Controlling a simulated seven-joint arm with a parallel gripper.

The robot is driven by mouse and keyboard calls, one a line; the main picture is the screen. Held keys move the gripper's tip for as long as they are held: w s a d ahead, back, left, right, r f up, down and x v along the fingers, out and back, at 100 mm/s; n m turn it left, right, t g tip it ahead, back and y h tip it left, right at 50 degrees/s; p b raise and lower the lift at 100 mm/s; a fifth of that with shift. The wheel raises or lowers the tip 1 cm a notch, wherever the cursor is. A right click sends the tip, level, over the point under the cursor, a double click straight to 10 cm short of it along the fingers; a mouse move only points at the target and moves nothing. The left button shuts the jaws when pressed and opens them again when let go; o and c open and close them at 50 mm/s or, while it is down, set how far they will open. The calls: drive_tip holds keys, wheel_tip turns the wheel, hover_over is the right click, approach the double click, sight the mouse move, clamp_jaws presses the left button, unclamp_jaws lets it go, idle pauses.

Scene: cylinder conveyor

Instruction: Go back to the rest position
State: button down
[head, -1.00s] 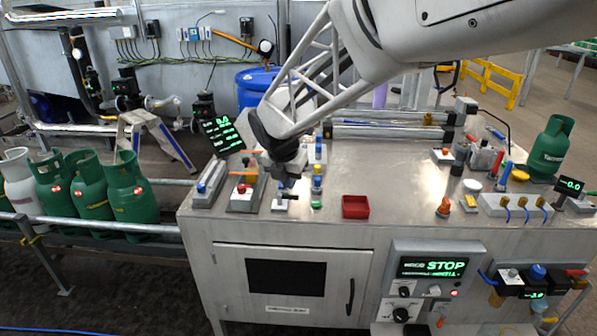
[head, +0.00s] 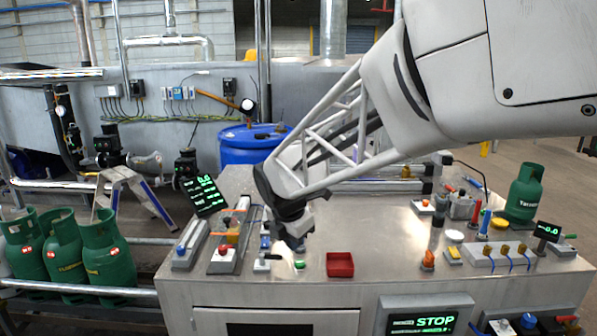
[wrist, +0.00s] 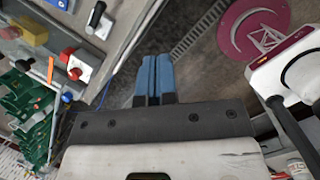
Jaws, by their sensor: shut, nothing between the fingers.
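My gripper (wrist: 154,78) shows in the wrist view with its two blue fingers pressed together and nothing between them. Below the fingers there, the bench edge and the floor show. In the head view my gripper (head: 296,240) hangs from my arm above the left part of the steel bench (head: 391,260), near the small valves and switches. Its fingertips are too small and dark to make out there. The arm reaches in from the upper right.
A red tray (head: 340,264) sits right of my gripper. Green cylinders (head: 108,258) stand on the conveyor at left; another (head: 524,190) stands at the bench's right. A blue drum (head: 247,145) is behind.

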drive_tip(key=s+d+m, duration=1)
drive_tip(key=s+m, duration=0.3)
drive_tip(key=s, duration=0.1)
drive_tip(key=s+d+m, duration=1)
drive_tip(key=s+m, duration=0.4)
drive_tip(key=shift+s+m+y, duration=0.3)
drive_tip(key=shift+y, duration=0.1)
